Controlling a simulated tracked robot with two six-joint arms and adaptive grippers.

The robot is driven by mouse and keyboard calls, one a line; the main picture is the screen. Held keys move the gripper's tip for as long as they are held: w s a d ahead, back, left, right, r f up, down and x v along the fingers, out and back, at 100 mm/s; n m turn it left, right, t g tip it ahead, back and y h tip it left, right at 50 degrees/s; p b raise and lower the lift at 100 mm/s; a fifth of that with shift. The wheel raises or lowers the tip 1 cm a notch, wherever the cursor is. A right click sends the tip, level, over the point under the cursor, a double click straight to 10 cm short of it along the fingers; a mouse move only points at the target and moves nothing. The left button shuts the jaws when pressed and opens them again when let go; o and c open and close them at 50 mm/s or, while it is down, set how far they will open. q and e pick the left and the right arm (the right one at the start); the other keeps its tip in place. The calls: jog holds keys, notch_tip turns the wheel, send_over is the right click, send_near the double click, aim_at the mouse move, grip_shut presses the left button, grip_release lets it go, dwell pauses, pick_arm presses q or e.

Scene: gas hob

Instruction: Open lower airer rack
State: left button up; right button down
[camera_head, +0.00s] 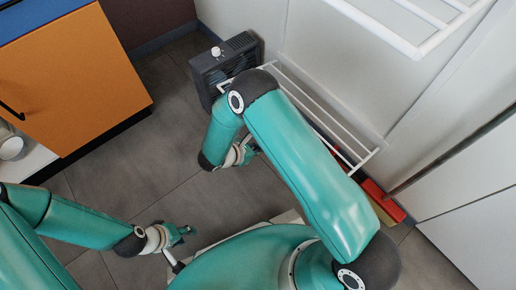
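The lower airer rack (318,115) is a white frame of thin parallel bars on the white wall at the right. It juts out from the wall, and my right arm hides much of its near side. My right gripper (250,153) points toward the rack from the floor side, partly hidden behind my forearm. I see no clear contact with the rack, and its fingers are too small to read. My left gripper (184,234) is at the lower left, over the floor, well away from the rack. Its fingers look parted, with nothing between them.
An upper white rack (432,42) sticks out at the top right. A dark grey box-shaped heater or fan (207,72) stands at the rack's far end. A red object (383,201) lies by the wall. An orange cabinet (75,80) stands at the left; grey tiled floor (130,180) is clear between.

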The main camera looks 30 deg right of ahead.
notch_tip(320, 180, down, 5)
jog(key=a+b, duration=0.1)
jog(key=b, duration=0.4)
jog(key=p+v, duration=0.5)
jog(key=v, duration=0.6)
jog(key=shift+r, duration=0.25)
